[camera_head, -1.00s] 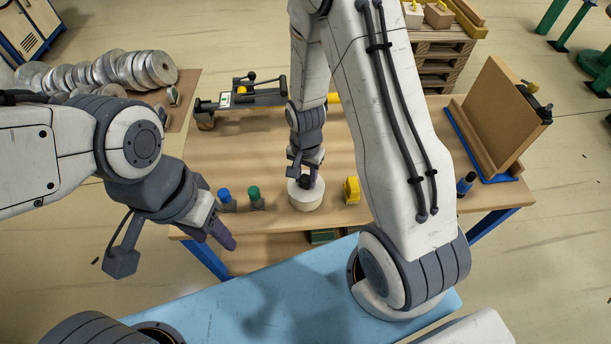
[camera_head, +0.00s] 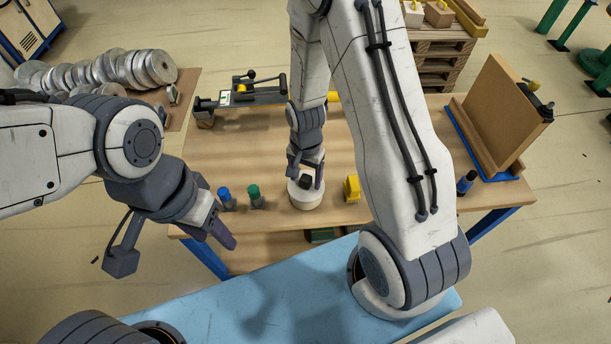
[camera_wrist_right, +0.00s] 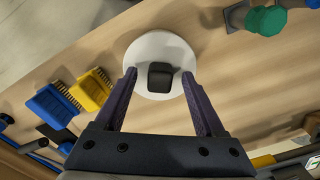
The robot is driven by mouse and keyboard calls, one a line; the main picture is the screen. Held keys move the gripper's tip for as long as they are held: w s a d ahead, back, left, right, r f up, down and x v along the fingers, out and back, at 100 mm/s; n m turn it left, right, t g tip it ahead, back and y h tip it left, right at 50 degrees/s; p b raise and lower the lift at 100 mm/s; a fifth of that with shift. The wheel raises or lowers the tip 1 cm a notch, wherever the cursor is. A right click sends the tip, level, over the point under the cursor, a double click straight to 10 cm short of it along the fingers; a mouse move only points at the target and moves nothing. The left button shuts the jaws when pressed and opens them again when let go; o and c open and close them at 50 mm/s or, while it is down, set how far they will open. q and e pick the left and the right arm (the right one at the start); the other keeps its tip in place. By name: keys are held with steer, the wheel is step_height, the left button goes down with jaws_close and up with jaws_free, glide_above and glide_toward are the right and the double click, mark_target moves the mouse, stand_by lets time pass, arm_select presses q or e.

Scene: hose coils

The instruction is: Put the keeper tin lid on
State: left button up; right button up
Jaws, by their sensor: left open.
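The keeper tin (camera_head: 306,201) is a round white cylinder on the wooden table, below my right gripper. Its white lid (camera_wrist_right: 137,50) has a square black knob (camera_wrist_right: 160,76) and appears to lie level on top; I cannot make out the seam. My right gripper (camera_head: 305,178) is just above the lid. In the right wrist view its purple fingers (camera_wrist_right: 158,88) are spread on both sides of the knob, with gaps to it. My left gripper (camera_head: 222,234) is open and empty at the table's front left, well apart from the tin.
A blue-topped piece (camera_head: 225,198) and a green-topped piece (camera_head: 255,196) stand left of the tin. A yellow brush (camera_head: 352,189) is close on its right, and a blue brush (camera_wrist_right: 52,105) shows in the right wrist view. A grey clamp-like tool (camera_head: 250,95) lies behind.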

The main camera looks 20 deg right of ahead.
step_height(320, 180, up, 10)
steer(key=shift+r+b, duration=0.25)
steer(key=shift+b, duration=0.2)
steer(key=shift+a, duration=0.1)
stand_by(1.0)
steer(key=s+a+r+n, duration=0.5)
steer(key=s+a+n, duration=0.1)
steer(key=s+n, duration=0.2)
steer(key=s+a+r+n+y, duration=0.1)
steer(key=s+a+r+n, duration=0.4)
steer(key=s+n, duration=0.3)
steer(key=shift+s+a+r+n, duration=0.3)
steer(key=shift+s+a, duration=0.35)
steer(key=shift+s, duration=0.4)
